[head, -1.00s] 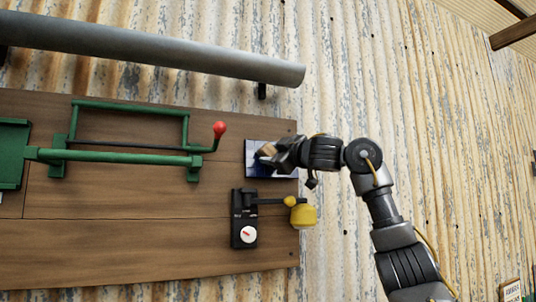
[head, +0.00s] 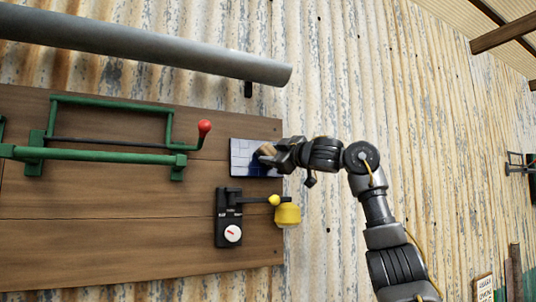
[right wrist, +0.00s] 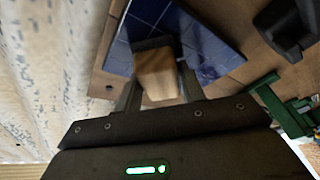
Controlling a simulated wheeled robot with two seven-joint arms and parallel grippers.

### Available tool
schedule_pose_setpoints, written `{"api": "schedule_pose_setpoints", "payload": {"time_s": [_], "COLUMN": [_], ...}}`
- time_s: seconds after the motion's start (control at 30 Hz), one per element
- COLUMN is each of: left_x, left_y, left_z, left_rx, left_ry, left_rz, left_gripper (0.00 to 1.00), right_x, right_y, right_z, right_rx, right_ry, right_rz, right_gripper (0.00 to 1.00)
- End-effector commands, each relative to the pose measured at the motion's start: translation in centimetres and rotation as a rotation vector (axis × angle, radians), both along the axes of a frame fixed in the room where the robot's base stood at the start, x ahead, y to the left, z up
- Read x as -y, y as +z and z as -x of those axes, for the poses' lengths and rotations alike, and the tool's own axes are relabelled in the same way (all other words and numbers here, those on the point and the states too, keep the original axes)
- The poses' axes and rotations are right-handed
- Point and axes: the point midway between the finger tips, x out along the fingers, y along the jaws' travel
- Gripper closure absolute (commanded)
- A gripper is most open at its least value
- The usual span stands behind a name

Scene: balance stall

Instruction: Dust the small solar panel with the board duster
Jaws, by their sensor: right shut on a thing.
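The small solar panel (head: 242,154) is a dark blue gridded plate on the wooden board, at its right edge in the head view. It also shows in the right wrist view (right wrist: 209,47). My right gripper (head: 270,153) is over the panel's right part, shut on the board duster. The duster (right wrist: 157,74) has a pale wooden back and a dark pad, which faces the panel and looks to be against it; exact contact is hard to tell. In the head view the gripper mostly hides the duster. My left gripper is not in view.
Just below the panel is a black switch box (head: 228,217) with a white dial and a yellow weight (head: 287,214) on an arm. A green frame with a red knob (head: 204,126) is to the left. A grey pipe (head: 150,48) runs above. Corrugated wall (head: 335,60) lies behind.

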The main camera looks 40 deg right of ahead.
Motion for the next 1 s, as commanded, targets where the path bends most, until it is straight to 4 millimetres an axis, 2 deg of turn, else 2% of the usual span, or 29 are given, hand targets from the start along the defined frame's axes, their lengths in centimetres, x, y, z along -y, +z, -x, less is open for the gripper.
{"api": "schedule_pose_setpoints", "payload": {"time_s": [0.2,0.5,0.67,1.0], "left_x": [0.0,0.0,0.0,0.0], "left_y": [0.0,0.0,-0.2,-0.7], "left_z": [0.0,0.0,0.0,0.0], "left_rx": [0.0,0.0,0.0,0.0], "left_ry": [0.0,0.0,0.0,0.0], "left_rz": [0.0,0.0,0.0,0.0], "left_gripper": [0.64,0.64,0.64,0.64], "right_x": [2.0,2.1,1.6,-1.2], "right_y": [0.0,-0.1,-0.1,-0.1], "right_z": [0.6,0.8,0.6,-0.3], "right_rx": [-0.001,-0.002,-0.002,-0.002], "right_ry": [-0.003,-0.002,-0.001,0.0], "right_rz": [-0.002,0.001,0.002,0.002], "right_gripper": [0.79,0.79,0.79,0.79]}}
